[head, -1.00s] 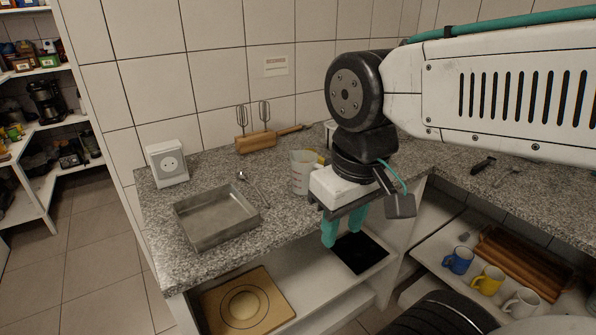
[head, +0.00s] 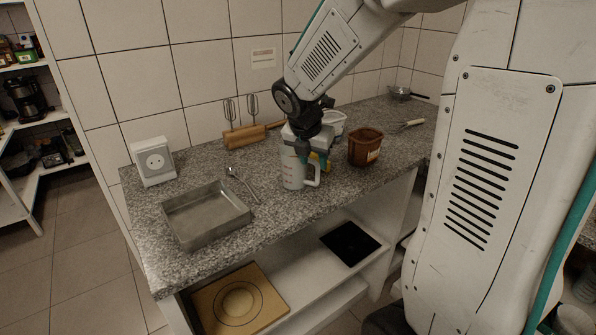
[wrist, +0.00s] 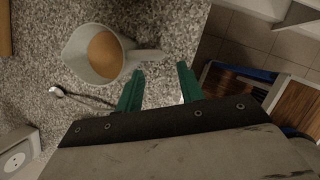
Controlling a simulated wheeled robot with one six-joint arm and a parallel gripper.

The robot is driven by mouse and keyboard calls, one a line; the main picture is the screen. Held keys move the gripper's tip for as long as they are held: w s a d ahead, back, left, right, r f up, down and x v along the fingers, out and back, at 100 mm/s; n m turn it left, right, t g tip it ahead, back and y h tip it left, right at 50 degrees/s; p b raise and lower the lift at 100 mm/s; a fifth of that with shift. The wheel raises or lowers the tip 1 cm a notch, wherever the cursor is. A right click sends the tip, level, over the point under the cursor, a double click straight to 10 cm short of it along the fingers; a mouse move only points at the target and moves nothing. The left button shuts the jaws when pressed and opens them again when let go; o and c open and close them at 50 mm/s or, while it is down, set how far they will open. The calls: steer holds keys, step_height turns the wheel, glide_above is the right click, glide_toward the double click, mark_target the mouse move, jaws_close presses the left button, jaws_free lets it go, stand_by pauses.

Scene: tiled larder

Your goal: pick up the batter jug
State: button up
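The batter jug (head: 292,172) is a whitish measuring jug standing upright on the speckled counter, its handle on the right. In the wrist view the jug (wrist: 72,50) is seen from above with tan batter inside, and its handle points towards the gap between my fingers. My gripper (head: 313,158) is above and close to the jug's handle side. In the wrist view the fingers of my gripper (wrist: 160,68) are apart with nothing held between them; the handle's end lies near the tips. Whether they touch it I cannot tell.
A metal baking tin (head: 185,228) and a spoon (head: 240,183) lie left of the jug. A brown tub (head: 365,148) and a white container (head: 334,121) stand right and behind. The counter's front edge is close.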

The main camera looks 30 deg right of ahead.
mark_target(317, 173)
steer(key=x, duration=0.6)
steer(key=shift+d+f, duration=0.2)
steer(key=shift+f, duration=0.2)
jaws_close()
